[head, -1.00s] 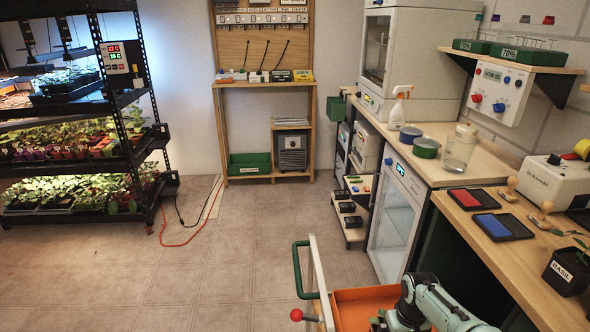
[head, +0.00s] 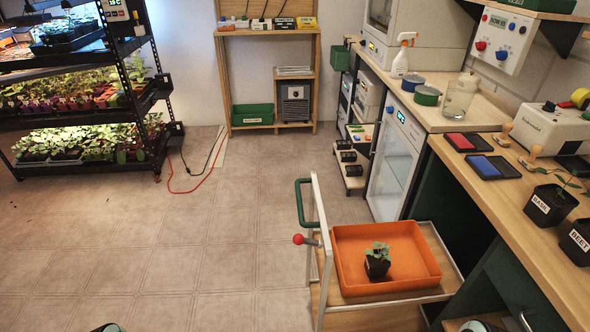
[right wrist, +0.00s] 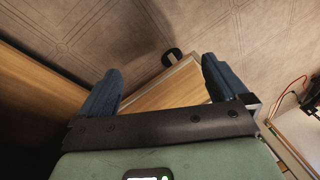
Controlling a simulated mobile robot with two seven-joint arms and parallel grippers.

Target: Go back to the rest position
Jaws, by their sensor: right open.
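My right gripper (right wrist: 161,72) shows in the right wrist view with its two blue fingers spread wide and nothing between them. Beyond the fingers are the tiled floor and a pale wooden edge. In the head view, only small pieces of my own body show at the bottom edge, and no fingers are visible. My left gripper is in neither view.
The workbench (head: 500,205) at the right bears labelled pots, including BASIL (head: 549,206), and ink pads. A plant rack (head: 140,103) stands at the left. The floor (head: 215,235) between is clear.

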